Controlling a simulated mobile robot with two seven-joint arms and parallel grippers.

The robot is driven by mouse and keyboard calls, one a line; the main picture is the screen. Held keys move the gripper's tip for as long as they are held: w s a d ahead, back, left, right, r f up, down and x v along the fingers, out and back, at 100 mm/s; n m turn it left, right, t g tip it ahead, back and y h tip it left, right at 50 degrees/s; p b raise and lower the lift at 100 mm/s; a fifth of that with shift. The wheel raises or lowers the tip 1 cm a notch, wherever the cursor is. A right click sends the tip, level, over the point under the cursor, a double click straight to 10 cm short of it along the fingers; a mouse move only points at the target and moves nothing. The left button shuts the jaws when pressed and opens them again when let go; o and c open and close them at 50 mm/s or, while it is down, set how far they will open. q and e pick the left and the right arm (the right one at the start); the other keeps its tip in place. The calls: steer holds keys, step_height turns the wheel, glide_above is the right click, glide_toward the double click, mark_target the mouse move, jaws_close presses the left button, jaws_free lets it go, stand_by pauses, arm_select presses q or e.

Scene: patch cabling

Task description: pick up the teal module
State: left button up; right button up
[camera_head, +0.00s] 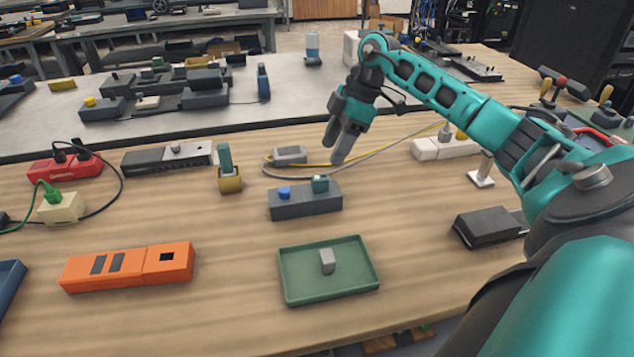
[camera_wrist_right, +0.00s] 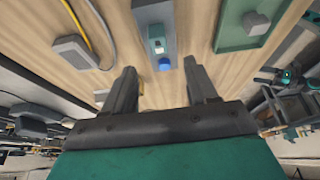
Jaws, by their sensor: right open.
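A small teal module (camera_head: 320,184) sits at the right end of a dark grey block (camera_head: 305,203), with a blue knob (camera_head: 284,193) at the block's left end. The wrist view also shows the teal module (camera_wrist_right: 157,46) and the blue knob (camera_wrist_right: 164,64), ahead of the fingers. My left gripper is not in view.
A green tray (camera_head: 293,297) holding a grey block (camera_head: 327,260) lies in front. An orange block (camera_head: 128,266) is at front left. Grey and yellow cables (camera_head: 385,153) run behind near a grey box (camera_head: 289,155). Bare wood lies between the orange block and tray.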

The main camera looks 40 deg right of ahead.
mark_target(320, 176)
steer(key=x, duration=0.9)
steer(key=shift+d+f, duration=0.1)
steer(key=shift+c, duration=0.2)
steer(key=c, duration=1)
